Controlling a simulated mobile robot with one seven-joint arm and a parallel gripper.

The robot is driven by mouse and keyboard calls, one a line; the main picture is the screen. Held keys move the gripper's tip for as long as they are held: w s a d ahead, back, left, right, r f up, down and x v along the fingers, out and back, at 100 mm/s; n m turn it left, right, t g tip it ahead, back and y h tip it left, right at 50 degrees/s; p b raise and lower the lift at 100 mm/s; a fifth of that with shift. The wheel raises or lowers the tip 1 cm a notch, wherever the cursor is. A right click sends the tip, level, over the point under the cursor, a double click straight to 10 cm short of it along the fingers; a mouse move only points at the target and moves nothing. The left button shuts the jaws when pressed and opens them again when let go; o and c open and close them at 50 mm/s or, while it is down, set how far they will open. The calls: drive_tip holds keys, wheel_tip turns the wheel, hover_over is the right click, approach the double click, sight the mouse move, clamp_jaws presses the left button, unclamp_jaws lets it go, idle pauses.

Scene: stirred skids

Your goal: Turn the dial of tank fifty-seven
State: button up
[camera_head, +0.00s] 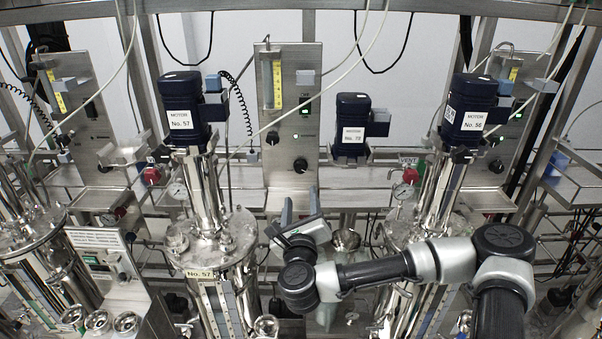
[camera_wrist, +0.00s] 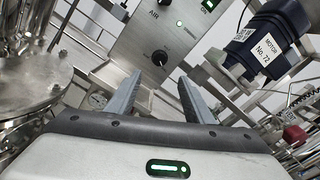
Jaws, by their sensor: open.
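Tank fifty-seven (camera_head: 212,240) is a steel vessel left of centre in the head view, labelled No.57. Its dark blue motor (camera_head: 182,103) stands above it, marked No. 57. Just right of it, an upright steel panel (camera_head: 285,185) carries a black lower dial (camera_head: 300,165) and a black upper dial (camera_head: 272,138). No tank number on this panel is readable. My gripper (camera_head: 300,205) is open and empty, below and in front of the panel. In the wrist view, the lower dial (camera_wrist: 159,57) appears just beyond the gap between my open fingers (camera_wrist: 160,80), apart from them.
Motor No. 72 (camera_wrist: 262,45) sits right of the panel, and motor No. 56 (camera_head: 467,108) stands farther right above another tank (camera_head: 425,238). A steel shelf (camera_head: 235,198) runs behind the tanks. Hoses and cables hang above.

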sight(301, 169)
drive_tip(key=w+p, duration=0.1)
drive_tip(key=w, duration=1.2)
drive_tip(key=shift+w, duration=0.1)
drive_tip(key=c, duration=1)
drive_tip(key=shift+a, duration=0.1)
drive_tip(key=shift+c, duration=0.2)
